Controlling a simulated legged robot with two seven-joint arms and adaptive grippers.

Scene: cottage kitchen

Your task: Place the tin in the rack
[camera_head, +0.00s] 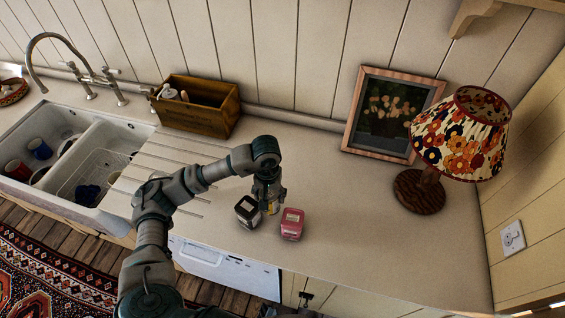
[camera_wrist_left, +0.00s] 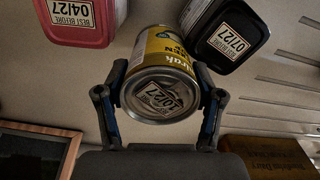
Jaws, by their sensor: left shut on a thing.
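A yellow tin (camera_head: 269,208) stands upright on the pale counter between a black-lidded container and a red one. My left gripper (camera_head: 268,194) reaches down from above and is shut on it. In the left wrist view the tin (camera_wrist_left: 160,50) sits between the two fingers of my left gripper (camera_wrist_left: 160,100), its labelled end facing the camera. What looks like a pale wire rack (camera_head: 101,163) lies in the right sink basin at the far left, with dark blue items at its lower end. My right gripper is not in view.
The black container (camera_head: 247,210) and red container (camera_head: 292,222) stand close on either side of the tin. A wooden box (camera_head: 196,120) stands behind the drainer grooves. A framed picture (camera_head: 384,118) and floral lamp (camera_head: 461,135) stand right. The counter's front edge is near.

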